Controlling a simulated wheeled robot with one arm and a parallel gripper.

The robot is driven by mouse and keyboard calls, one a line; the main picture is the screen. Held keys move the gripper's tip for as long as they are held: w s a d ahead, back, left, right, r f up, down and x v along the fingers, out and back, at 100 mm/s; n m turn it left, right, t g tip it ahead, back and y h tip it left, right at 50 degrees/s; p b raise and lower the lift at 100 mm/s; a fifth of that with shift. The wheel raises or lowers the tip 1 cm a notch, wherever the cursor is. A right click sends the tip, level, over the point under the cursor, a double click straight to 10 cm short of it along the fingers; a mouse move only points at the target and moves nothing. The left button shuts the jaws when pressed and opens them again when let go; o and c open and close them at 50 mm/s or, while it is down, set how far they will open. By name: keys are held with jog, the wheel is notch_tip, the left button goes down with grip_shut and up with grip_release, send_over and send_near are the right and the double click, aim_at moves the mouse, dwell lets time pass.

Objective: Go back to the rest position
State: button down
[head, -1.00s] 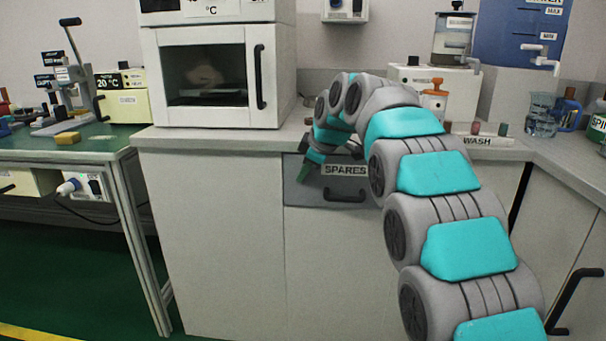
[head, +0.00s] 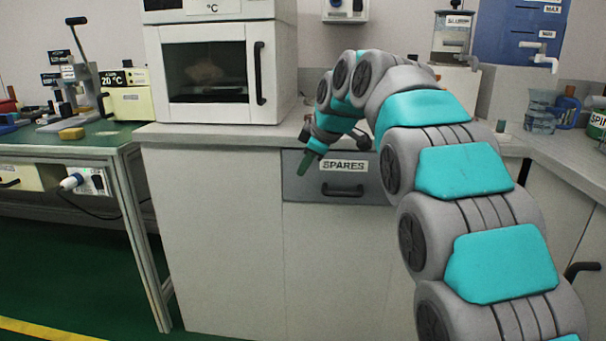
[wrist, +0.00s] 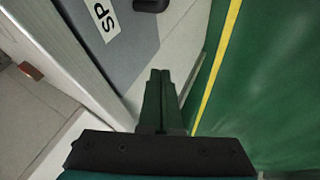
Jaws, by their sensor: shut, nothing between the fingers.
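My gripper (head: 306,168) is in front of the counter, at the left end of the drawer labelled SPARES (head: 350,192). Its dark green fingers point down and are together, with nothing between them. In the wrist view my gripper (wrist: 160,75) shows shut, with the drawer (wrist: 130,50) to its upper left and the floor to its right. The drawer is shut in the head view. My arm reaches in from the lower right and hides part of the counter and cabinet.
An oven (head: 210,75) stands on the grey counter (head: 200,133). A green workbench (head: 100,140) with a lever press is at the left. A water jug (head: 540,112) stands at the right. The floor (head: 80,290) in front of the cabinet is clear.

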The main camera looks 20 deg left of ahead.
jog(key=v, duration=0.6)
jog(key=s+d+f+m+g+h+p, duration=0.1)
jog(key=s+d+f+m, duration=0.25)
jog(key=d, duration=0.35)
jog(key=s+d+f+m+h+p, duration=0.1)
jog(key=s+d+f+m+p, duration=0.15)
jog(key=s+d, duration=0.4)
jog(key=s+d+f+m+g+h, duration=0.1)
jog(key=s+d+f+m+h, duration=0.2)
jog(key=d, duration=0.6)
jog(key=s+d+f+m+g+p, duration=0.1)
jog(key=s+d+f+m, duration=0.2)
jog(key=s, duration=0.6)
jog(key=s+d+f+m+g+p, duration=0.1)
jog(key=s+d+f+m, duration=0.3)
jog(key=s, duration=0.5)
jog(key=s+d+f+m+g+p, duration=0.1)
jog(key=s+d+f, duration=0.4)
jog(key=s, duration=0.5)
jog(key=shift+d+m+g+h+p, duration=0.4)
jog(key=shift+d+m+g, duration=0.3)
jog(key=shift+d+m, duration=0.4)
jog(key=shift+w+a+f, duration=0.1)
jog(key=shift+f, duration=0.05)
